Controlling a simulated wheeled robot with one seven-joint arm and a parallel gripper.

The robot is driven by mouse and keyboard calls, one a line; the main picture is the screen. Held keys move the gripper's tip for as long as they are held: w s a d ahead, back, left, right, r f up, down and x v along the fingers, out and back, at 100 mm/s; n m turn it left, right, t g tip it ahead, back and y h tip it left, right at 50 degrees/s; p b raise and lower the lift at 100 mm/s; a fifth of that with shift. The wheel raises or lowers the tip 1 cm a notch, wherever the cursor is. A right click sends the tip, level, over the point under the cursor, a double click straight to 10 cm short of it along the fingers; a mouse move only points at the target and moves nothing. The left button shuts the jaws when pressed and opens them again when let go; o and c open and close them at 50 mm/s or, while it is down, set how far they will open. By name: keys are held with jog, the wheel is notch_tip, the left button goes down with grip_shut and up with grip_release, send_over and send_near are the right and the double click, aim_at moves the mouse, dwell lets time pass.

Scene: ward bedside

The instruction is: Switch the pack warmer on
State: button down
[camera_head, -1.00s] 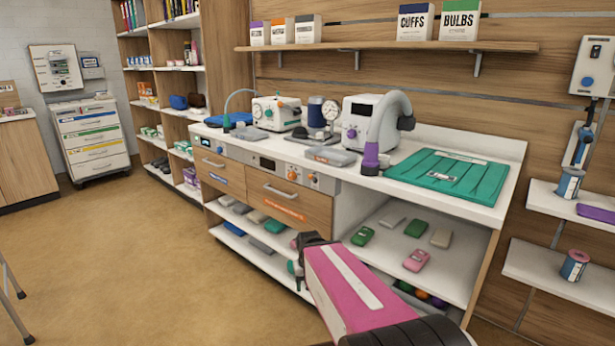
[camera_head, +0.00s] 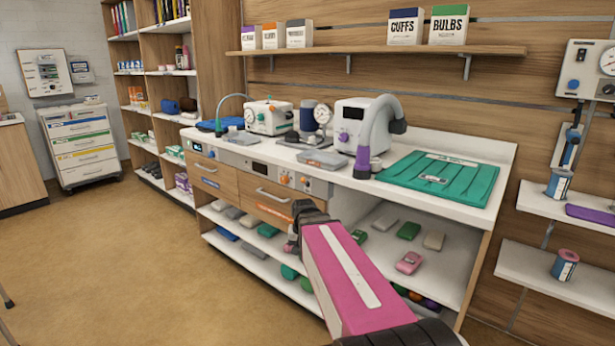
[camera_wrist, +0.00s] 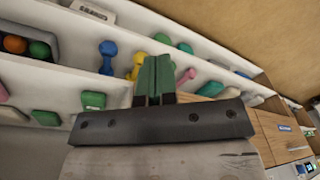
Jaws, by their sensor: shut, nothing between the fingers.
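No label in view reads pack warmer, so I cannot tell for sure which device it is. The bench front has a control panel with a dark display (camera_head: 259,167) and orange-and-white knobs (camera_head: 295,181) above the drawers. A smaller panel with a lit display (camera_head: 203,149) is at its left end. My gripper (camera_wrist: 155,78) is shut and empty in the wrist view, its green-faced fingers together before the lower shelves. In the head view my pink arm reaches toward the bench, its dark end in front of the right drawer's edge, below the knobs. Its fingertips are not clear there.
The worktop (camera_head: 408,205) carries a green padded mat (camera_head: 440,178), a white machine with a grey hose (camera_head: 350,122) and a white box unit (camera_head: 268,117). Open shelves (camera_head: 385,250) below hold small packs. Floor (camera_head: 130,260) is clear at the left.

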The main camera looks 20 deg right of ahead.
jog(key=w+d+r+m+t, duration=0.1)
jog(key=w+d+r+m, duration=0.1)
jog(key=w+r, duration=0.45)
jog(key=w+d+r+m+t, duration=0.1)
jog(key=w+d+r+m, duration=0.15)
jog(key=r, duration=0.65)
jog(key=m+t, duration=0.1)
jog(key=m, duration=0.2)
send_near(304, 180)
jog(key=r, duration=0.1)
jog(key=s+d+r, duration=0.1)
jog(key=shift+d+r, duration=0.15)
jog(key=shift+r, duration=0.15)
jog(key=shift+x, duration=5.05)
jog(key=shift+s+a+f+n+t+h, duration=0.3)
jog(key=shift+a+t+h, duration=0.2)
jog(key=shift+h, duration=0.2)
jog(key=shift+s+a+f+t+h, duration=0.45)
jog(key=shift+t+h, duration=0.25)
jog(key=shift+h, duration=0.1)
jog(key=shift+s+a+f+n+t+h, duration=0.15)
jog(key=shift+f+n+t+h, duration=0.1)
jog(key=shift+f+t+h, duration=0.25)
jog(key=shift+w+a+f+n+t+h, duration=0.1)
jog(key=shift+a+f+n+t+h, duration=0.15)
jog(key=shift+t+h, duration=0.35)
jog(key=shift+d, duration=0.2)
